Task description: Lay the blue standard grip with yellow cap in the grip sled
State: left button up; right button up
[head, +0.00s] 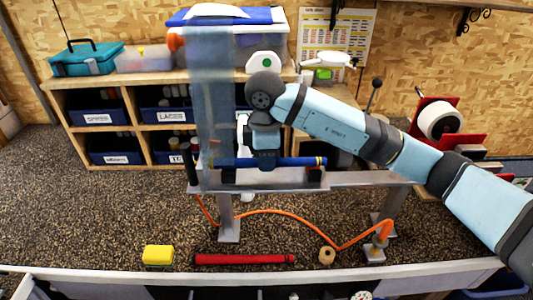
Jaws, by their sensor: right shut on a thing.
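The blue grip (301,161) lies level, left to right, with a small yellow band at its right end (323,160). My right gripper (266,163) comes down from above and is shut on the middle of the blue grip. The grip sled seems to be the grey metal rail (350,179) on legs, directly below the grip; a dark block (315,175) stands under the grip's right end. I cannot tell whether the grip touches the supports or hangs just above them. My left gripper is not in view.
The clear upright panel (212,100) stands at the rail's left. An orange hose (270,212) loops below the rail. A yellow sponge (158,255), a red grip (243,260) and a tape roll (327,256) lie along the front edge. Shelves with blue bins (100,113) stand behind.

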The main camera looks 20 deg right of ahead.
jog(key=o, duration=0.9)
notch_tip(320, 180, up, 14)
jog(key=shift+a+f+b, duration=0.1)
jog(key=shift+f+b, duration=0.05)
jog(key=shift+b, duration=0.45)
